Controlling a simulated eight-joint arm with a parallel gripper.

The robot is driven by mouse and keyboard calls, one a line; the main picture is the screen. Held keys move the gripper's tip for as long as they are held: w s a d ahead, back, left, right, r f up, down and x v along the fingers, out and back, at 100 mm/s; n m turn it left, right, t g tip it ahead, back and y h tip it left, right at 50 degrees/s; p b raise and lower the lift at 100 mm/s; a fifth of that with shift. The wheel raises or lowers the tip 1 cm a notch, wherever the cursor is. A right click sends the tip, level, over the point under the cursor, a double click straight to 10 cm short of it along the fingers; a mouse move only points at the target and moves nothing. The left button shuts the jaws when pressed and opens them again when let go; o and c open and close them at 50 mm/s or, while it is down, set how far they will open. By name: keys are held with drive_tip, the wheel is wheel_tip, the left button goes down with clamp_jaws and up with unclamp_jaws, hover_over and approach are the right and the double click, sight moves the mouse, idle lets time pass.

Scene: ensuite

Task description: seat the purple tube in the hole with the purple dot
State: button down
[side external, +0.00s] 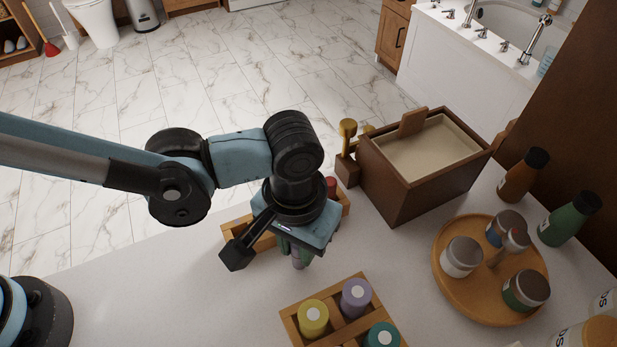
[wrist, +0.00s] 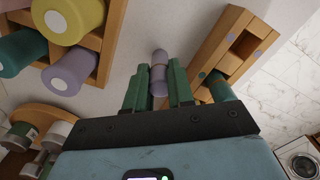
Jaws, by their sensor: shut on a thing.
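My gripper (wrist: 158,85) is shut on the purple tube (wrist: 159,60), which stands out between its green fingers in the wrist view. In the side view my gripper (side external: 293,250) points down over the counter, with the tube (side external: 299,261) partly hidden by the fingers. The wooden rack (wrist: 213,41) lies just right of the tube in the wrist view, apart from it. Small coloured dots mark its top; one near an open hole looks purple (wrist: 258,54). In the side view the rack (side external: 236,227) is largely hidden behind my gripper.
A red tube (side external: 331,186) and a green tube (wrist: 222,91) sit in the rack. A wooden crate (side external: 290,317) of coloured rolls stands in front. A brown box (side external: 403,182) and a round tray (side external: 445,285) of jars stand to the right. Counter at the left is clear.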

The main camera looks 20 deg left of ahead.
wheel_tip(320, 180, up, 9)
drive_tip(key=shift+r, duration=0.2)
drive_tip(key=shift+s+a+r, duration=0.1)
drive_tip(key=shift+s+r, duration=0.2)
drive_tip(key=s+a+r+n, duration=0.2)
drive_tip(key=s+a+n, duration=0.25)
drive_tip(key=s, duration=0.55)
hover_over(238, 222)
drive_tip(key=s+d, duration=0.1)
drive_tip(key=s, duration=0.1)
wheel_tip(238, 222, down, 7)
drive_tip(key=shift+w+d+f, duration=0.1)
drive_tip(key=shift+w+f, duration=0.05)
drive_tip(key=shift+f, duration=0.9)
drive_tip(key=shift+w+d+f, duration=0.1)
drive_tip(key=shift+f, duration=0.95)
drive_tip(key=shift+f, duration=0.1)
drive_tip(key=c, duration=1)
unclamp_jaws()
